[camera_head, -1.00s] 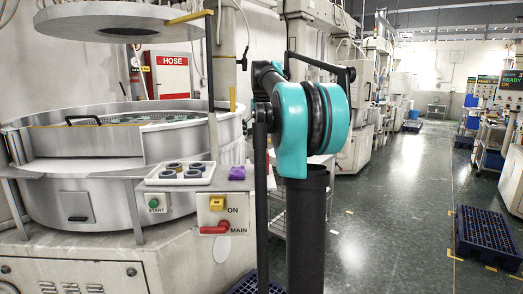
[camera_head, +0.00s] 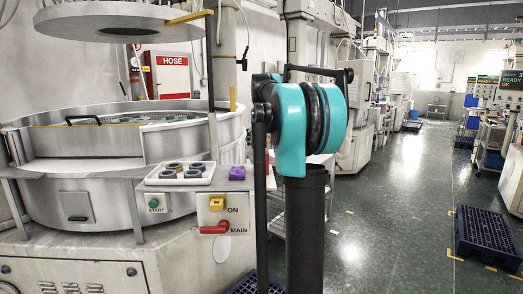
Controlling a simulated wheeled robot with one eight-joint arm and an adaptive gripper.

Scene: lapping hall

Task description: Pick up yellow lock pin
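Several yellow parts show, and I cannot tell for sure which is the lock pin. A thin upright yellow pin (camera_head: 232,99) stands beside the black post at the right of the round machine tub. A yellow block (camera_head: 217,204) sits on the switch box beside the word ON, above the red MAIN handle (camera_head: 216,228). A yellow bar (camera_head: 189,17) lies at the edge of the raised round plate. My teal and black arm stands in the middle of the view, right of these parts. My gripper is not in view.
A white tray (camera_head: 153,180) with several dark rings and a purple block (camera_head: 237,173) lie on the ledge above the green START button (camera_head: 154,203). The metal tub (camera_head: 60,190) fills the left. Open floor lies right of my arm, with a dark blue pallet (camera_head: 487,241) on it.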

